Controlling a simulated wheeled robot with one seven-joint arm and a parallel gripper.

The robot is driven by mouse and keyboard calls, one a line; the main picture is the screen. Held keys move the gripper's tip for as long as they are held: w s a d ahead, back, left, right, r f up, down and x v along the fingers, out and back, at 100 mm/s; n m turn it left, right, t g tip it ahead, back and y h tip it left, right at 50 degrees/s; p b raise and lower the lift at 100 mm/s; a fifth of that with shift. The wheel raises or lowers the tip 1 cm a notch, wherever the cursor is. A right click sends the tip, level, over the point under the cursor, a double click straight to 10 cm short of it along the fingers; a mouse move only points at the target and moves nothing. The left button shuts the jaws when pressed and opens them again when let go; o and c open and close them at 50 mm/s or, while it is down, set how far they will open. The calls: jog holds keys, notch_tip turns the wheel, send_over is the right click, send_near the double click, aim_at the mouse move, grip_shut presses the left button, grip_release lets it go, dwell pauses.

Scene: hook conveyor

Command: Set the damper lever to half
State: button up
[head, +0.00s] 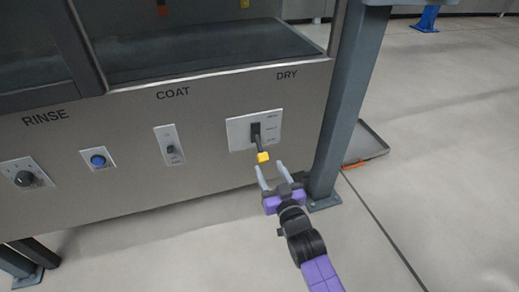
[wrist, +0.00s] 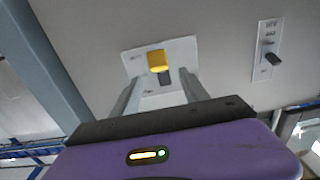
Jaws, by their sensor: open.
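The damper lever (head: 262,157) is a dark lever with a yellow tip on a white plate (head: 240,134) under the word DRY. In the head view it slants down, with its tip near the plate's lower edge. In the wrist view the yellow tip (wrist: 158,60) shows ahead, between the lines of my two fingers. My gripper (head: 272,176) is open and empty, just below the yellow tip and apart from it. It also shows in the wrist view (wrist: 160,90). The small labels on the plate are too blurred to read.
To the left on the panel are a small switch (head: 170,147) under COAT, a blue button (head: 98,160) and a dark knob (head: 25,178) under RINSE. A grey post (head: 345,100) stands close right of the lever plate. A grey tray (head: 366,144) lies on the floor beyond it.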

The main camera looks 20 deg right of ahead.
aim_at(263, 156)
jog(key=w+b, duration=0.3)
jog(key=w, duration=0.4)
jog(key=shift+w, duration=0.25)
grip_shut()
dwell(1.2)
